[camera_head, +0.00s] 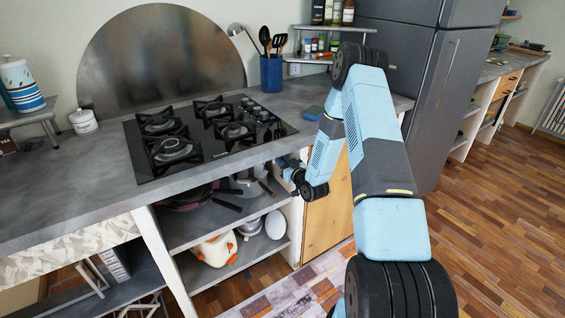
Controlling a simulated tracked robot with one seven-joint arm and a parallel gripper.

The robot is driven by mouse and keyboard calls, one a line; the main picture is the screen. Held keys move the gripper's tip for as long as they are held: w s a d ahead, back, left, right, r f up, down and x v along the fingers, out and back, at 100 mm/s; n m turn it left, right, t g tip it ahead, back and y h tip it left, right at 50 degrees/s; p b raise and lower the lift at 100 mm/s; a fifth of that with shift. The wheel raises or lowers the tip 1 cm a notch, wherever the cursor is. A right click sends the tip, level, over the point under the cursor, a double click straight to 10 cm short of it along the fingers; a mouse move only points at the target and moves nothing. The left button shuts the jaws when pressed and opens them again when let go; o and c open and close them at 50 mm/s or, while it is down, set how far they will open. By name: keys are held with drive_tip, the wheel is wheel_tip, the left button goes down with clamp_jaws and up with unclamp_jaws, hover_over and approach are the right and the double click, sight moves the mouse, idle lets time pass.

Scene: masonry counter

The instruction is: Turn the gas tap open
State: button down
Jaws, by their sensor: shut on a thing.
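My gripper (284,164) is at the front of the counter, just under its edge, at the right end of the open shelves. It is small in this view and partly covered by my own wrist. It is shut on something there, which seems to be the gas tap. The tap itself is too small and hidden to make out, so I cannot tell its handle's angle. The black gas hob (200,152) lies on the counter up and left of my gripper. No flame shows on its burners.
The grey counter (95,180) overhangs shelves with pans (190,197), a white-and-orange pot (215,249) and a white egg-shaped thing (275,224). A wooden cabinet door (327,215) is right of my gripper. Floor at right is clear.

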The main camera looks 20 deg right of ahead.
drive_tip(key=shift+s+d+f, duration=0.1)
drive_tip(key=shift+f, duration=0.05)
drive_tip(key=c, duration=1.1)
unclamp_jaws()
drive_tip(key=v, duration=1.3)
drive_tip(key=shift+s+d, duration=0.1)
drive_tip(key=shift+s, duration=0.2)
